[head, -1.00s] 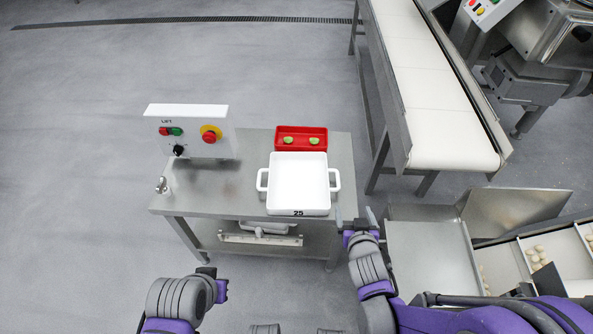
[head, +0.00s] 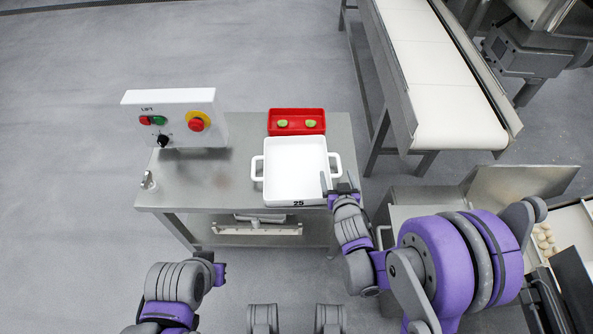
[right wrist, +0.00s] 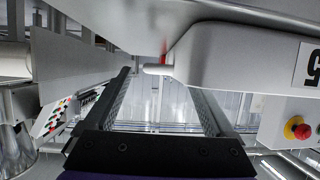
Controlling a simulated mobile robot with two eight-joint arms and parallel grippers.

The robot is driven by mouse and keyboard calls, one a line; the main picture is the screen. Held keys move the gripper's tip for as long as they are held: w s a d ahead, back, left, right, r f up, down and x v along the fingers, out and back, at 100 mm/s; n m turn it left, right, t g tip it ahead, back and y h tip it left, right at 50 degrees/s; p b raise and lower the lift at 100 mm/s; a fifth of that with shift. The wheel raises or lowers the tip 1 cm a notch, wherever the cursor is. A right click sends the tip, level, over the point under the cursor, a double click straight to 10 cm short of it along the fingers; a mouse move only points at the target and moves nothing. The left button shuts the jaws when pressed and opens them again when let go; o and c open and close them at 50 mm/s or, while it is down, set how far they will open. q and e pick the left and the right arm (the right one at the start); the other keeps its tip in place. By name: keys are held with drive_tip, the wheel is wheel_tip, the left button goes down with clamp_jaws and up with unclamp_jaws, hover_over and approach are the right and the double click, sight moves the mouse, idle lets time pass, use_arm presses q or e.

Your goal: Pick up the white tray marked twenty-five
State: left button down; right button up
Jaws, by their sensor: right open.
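The white tray marked 25 (head: 297,201) sits upright on a steel table, with a loop handle on its left and right sides. Its inside looks empty. My right gripper (head: 338,181) is open at the tray's front right corner, just below the right handle (head: 336,164). In the right wrist view my right gripper (right wrist: 165,100) has its fingers apart with nothing held. The tray wall (right wrist: 235,65) fills the upper right there, and the handle end (right wrist: 158,70) shows ahead between the fingers. My left gripper (head: 220,273) hangs low in front of the table; its fingers cannot be made out.
A red tray (head: 297,113) with two green pasta pieces stands right behind the white tray. A lift control box (head: 172,112) stands on the left of the steel table (head: 215,190). A conveyor (head: 440,90) runs at the right.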

drive_tip(key=x, duration=0.4)
drive_tip(key=shift+f+b, duration=0.2)
drive_tip(key=shift+b, duration=0.15)
drive_tip(key=shift+s+r, duration=0.1)
clamp_jaws()
